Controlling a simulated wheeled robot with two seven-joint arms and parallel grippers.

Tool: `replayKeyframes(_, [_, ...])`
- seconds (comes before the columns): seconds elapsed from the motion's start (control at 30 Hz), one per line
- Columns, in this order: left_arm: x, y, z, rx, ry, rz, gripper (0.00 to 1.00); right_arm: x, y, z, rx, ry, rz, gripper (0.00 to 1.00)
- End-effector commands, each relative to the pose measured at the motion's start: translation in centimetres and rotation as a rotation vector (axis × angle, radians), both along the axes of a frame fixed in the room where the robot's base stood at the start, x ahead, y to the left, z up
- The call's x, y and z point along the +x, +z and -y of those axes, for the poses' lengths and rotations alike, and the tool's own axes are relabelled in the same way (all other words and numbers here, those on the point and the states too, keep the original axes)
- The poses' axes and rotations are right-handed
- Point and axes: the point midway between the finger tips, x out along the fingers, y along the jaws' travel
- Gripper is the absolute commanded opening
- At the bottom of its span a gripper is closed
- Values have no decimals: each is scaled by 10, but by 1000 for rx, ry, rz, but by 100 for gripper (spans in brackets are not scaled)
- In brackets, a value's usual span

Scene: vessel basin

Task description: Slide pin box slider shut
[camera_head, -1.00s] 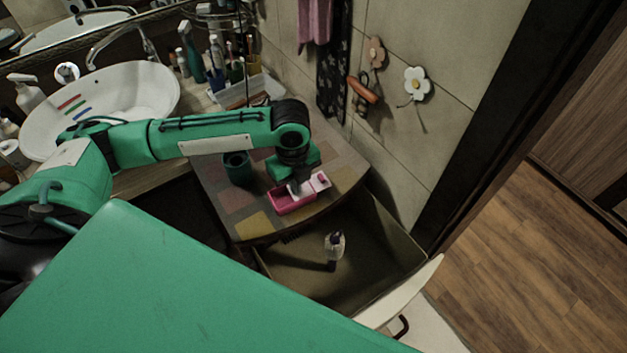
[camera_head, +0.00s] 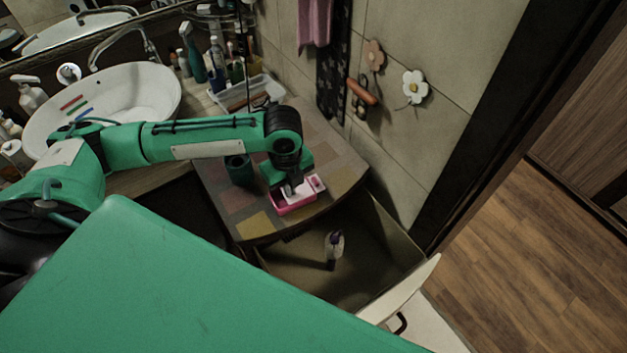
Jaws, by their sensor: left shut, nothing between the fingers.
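The pin box (camera_head: 294,207) is a small pink box on the checkered corner counter. Its lighter pink and white slider (camera_head: 316,185) shows at the box's right end. My left gripper (camera_head: 291,192) is shut, pointing down at the box beside the slider's left side. Its fingertips overlap the box in the picture, and I cannot tell whether they touch the slider. The wrist hides part of the box's back side. My right gripper is not in view.
A dark green cup (camera_head: 240,170) stands left of the box. Below the counter an open drawer (camera_head: 300,268) holds a bottle (camera_head: 334,246). A white basin (camera_head: 110,100) and a tray (camera_head: 248,92) are farther back. A tiled wall bounds the right.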

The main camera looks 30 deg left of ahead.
Motion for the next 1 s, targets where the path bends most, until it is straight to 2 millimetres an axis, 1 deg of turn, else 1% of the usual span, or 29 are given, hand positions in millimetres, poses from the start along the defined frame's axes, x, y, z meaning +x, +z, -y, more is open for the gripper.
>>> replayKeyframes(0.13, [-4, 1, -3, 2, 0, -3, 0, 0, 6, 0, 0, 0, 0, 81])
replayKeyframes(0.57, [-6, 0, -4, 0, 0, -1, 0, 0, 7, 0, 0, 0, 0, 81])
replayKeyframes(1.0, [-15, 1, -11, 1, 0, -2, 0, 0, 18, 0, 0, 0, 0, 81])
